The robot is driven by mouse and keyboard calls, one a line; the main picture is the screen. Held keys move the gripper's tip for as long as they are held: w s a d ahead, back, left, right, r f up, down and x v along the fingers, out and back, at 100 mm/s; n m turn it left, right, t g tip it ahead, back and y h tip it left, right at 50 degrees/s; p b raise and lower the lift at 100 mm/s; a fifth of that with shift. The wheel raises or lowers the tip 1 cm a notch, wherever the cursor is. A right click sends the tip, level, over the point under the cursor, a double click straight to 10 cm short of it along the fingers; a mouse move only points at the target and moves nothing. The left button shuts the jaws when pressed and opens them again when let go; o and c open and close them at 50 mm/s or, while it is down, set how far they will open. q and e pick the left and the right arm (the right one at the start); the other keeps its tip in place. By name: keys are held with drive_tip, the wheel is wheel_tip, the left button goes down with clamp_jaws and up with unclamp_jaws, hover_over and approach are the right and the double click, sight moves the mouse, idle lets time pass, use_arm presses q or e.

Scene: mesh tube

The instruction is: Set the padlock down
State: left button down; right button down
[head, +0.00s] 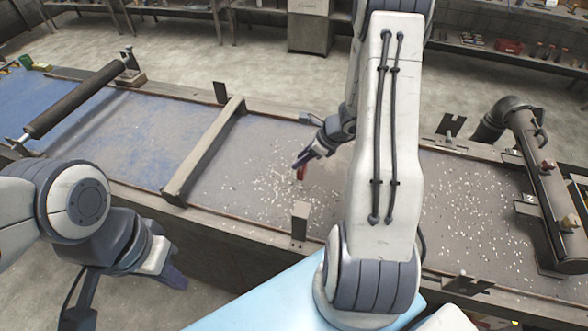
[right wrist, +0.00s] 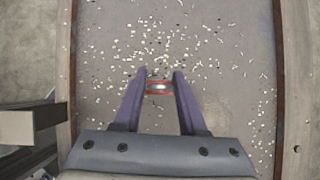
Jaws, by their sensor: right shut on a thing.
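The padlock is a small red thing (head: 301,172) at the tips of my right gripper (head: 304,158) in the head view. In the right wrist view the padlock (right wrist: 159,87) shows a red edge and a pale metal middle between the two purple fingertips of my right gripper (right wrist: 160,80). The right gripper is shut on it, over the grey, speckled bed of the long table (head: 250,165). Whether the padlock touches the bed cannot be told.
Pale chips (head: 465,200) lie scattered over the bed. A raised crossbar (head: 205,150) stands left of the right gripper, and a small upright post (head: 300,220) stands at the near edge. A dark roller (head: 75,97) is at the left and a large pipe (head: 545,175) at the right.

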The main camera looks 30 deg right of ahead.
sight(299, 169)
drive_tip(key=shift+w+a+f, duration=0.15)
drive_tip(key=shift+a+f, duration=0.2)
drive_tip(key=shift+f, duration=0.15)
drive_tip(key=shift+f+p, duration=0.3)
drive_tip(key=shift+f, duration=1.5)
drive_tip(key=shift+f, duration=0.15)
drive_tip(key=shift+c, duration=2.3)
unclamp_jaws()
drive_tip(key=shift+d+r, duration=0.1)
drive_tip(key=shift+r, duration=0.3)
drive_tip(key=v, duration=1.1)
drive_tip(key=shift+r+b, duration=0.25)
drive_tip(key=shift+b, duration=0.05)
